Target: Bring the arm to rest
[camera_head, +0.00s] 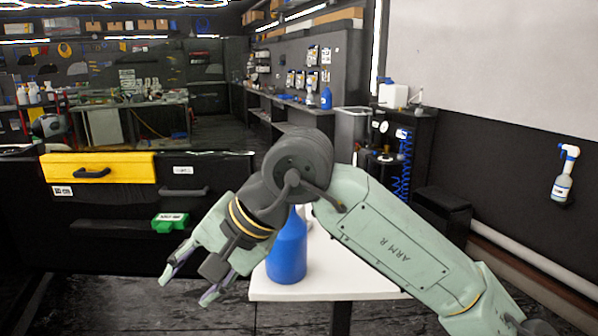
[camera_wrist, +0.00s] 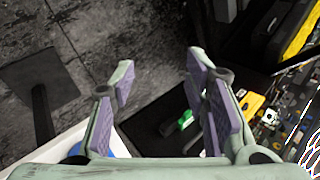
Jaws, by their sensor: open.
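My gripper (camera_head: 188,290) hangs left of the white table in the head view, pointing down and to the left. Its two fingers are spread apart with nothing between them. In the wrist view my gripper (camera_wrist: 158,85) also shows open and empty, with dark floor beyond the fingertips. My arm reaches in from the lower right and bends above the table. A blue bottle (camera_head: 287,255) stands upright on the white table (camera_head: 335,280), just right of the gripper and partly hidden by my arm. A sliver of blue shows at the lower left in the wrist view.
A dark cabinet has a yellow drawer (camera_head: 110,168). A green object (camera_head: 170,222) sits at the cabinet front, left of my wrist. A spray bottle (camera_head: 563,178) hangs on the right wall. A black stand (camera_head: 405,150) is behind my arm. Floor left of the table is clear.

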